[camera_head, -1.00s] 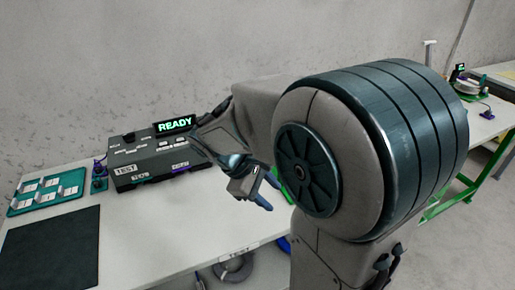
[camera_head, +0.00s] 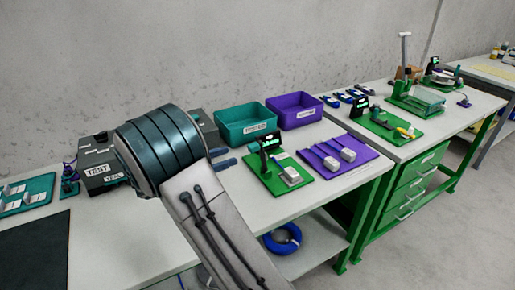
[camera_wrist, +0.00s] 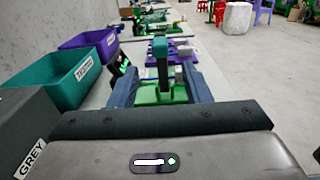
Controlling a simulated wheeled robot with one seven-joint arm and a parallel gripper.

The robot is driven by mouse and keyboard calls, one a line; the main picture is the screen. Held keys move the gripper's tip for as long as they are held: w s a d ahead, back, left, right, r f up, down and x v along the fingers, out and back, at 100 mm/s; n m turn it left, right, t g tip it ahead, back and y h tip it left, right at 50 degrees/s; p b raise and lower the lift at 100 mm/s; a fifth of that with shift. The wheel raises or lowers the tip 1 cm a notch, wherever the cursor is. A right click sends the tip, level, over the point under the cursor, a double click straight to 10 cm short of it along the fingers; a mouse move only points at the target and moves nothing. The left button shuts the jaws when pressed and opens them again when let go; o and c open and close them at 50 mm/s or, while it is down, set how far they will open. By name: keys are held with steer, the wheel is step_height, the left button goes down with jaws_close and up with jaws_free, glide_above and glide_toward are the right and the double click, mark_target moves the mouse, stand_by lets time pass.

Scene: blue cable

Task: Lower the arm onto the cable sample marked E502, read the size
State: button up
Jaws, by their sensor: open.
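A green stand (camera_head: 283,174) with a small lit display (camera_head: 270,140) is on the white table in the head view; a white block (camera_head: 291,174) lies on it. Two more white blocks (camera_head: 348,155) lie on a purple board (camera_head: 365,150) to its right. I cannot read E502 on any of them. My gripper (camera_wrist: 162,90) is open in the wrist view, with green parts showing between and beyond its fingers. In the head view my arm hides most of it; a blue finger (camera_head: 226,164) shows left of the green stand. I see no contact.
A teal bin (camera_head: 246,131) and a purple bin (camera_head: 296,119) stand behind the green stand. A black box marked TEST (camera_head: 100,180) is at the left. Another green station (camera_head: 392,128) stands on the table to the right. A blue cable coil (camera_head: 283,239) is on the shelf below.

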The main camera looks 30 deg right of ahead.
mark_target(258, 146)
steer(key=d, duration=1.1)
steer(key=shift+w+d, duration=0.1)
steer(key=shift+w, duration=0.1)
jaws_close()
